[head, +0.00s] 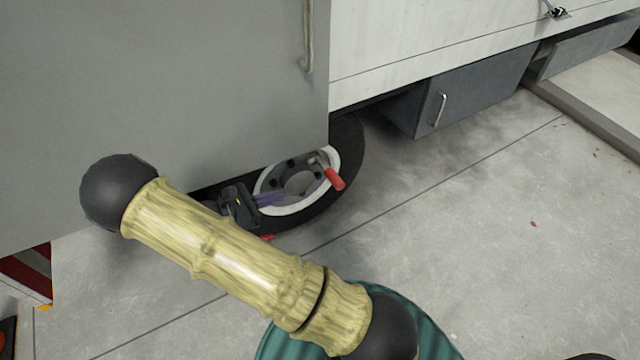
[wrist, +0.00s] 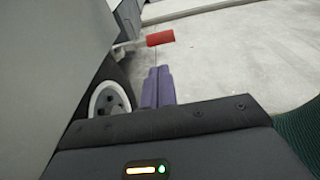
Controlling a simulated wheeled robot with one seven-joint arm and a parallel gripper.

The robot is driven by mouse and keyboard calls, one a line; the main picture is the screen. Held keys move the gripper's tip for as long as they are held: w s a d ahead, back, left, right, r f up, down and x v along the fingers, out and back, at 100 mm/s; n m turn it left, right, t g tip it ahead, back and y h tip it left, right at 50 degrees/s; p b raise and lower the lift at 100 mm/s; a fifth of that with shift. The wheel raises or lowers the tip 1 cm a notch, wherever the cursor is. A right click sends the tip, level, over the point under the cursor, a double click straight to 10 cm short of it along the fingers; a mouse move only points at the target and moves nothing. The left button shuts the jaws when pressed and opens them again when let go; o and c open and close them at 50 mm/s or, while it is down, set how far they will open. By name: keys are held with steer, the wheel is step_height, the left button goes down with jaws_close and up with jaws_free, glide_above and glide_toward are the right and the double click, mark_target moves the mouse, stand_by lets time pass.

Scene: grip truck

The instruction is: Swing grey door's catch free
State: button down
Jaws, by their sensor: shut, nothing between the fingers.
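The grey door (head: 150,90) fills the upper left of the head view; its flat face also fills the left of the wrist view (wrist: 40,60). A catch with a red grip (head: 334,179) on a short metal lever shows just below the door's lower right corner, in front of the wheel. In the wrist view the red grip (wrist: 160,38) lies sideways, beyond the fingertips. My gripper (head: 280,197) has purple fingers pressed together, empty, left of and a little below the red grip. In the wrist view the fingers (wrist: 158,72) point towards it, apart from it.
A truck wheel (head: 350,150) stands behind the fingers. A white truck side (head: 430,40) and a grey underbody box (head: 465,90) with a handle lie to the right. A rod-like handle (head: 308,40) hangs on the door. Concrete floor (head: 480,230) is open at right.

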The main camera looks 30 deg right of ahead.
mark_target(330, 180)
steer(key=d+f, duration=0.1)
steer(key=d, duration=0.3)
steer(key=d+f, duration=0.1)
steer(key=d, duration=0.8)
steer(key=shift+w+d+f, duration=0.2)
steer(key=shift+d+f, duration=0.2)
